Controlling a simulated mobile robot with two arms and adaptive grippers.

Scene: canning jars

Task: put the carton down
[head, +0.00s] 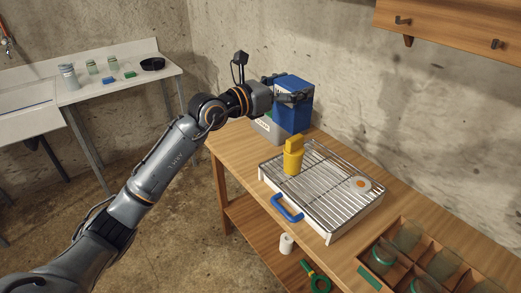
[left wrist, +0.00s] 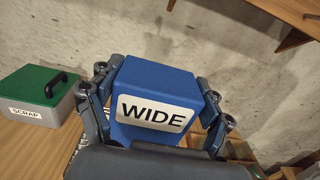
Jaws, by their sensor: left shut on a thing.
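The carton is a blue box (head: 296,112) with a white label reading WIDE, which faces me in the left wrist view (left wrist: 158,112). My left gripper (head: 289,98) is shut on it, with fingers on both sides of the carton in the left wrist view (left wrist: 160,95). In the head view the carton is upright near the far end of the wooden bench (head: 231,152), partly in front of a grey box. Its underside is hidden, so I cannot tell whether it touches anything. My right gripper is not in view.
The grey SCRAP box (left wrist: 28,112) has a green lid with a black handle. A divided wooden crate (head: 405,226) with jars is nearer. A wall shelf (head: 450,28) hangs at upper right.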

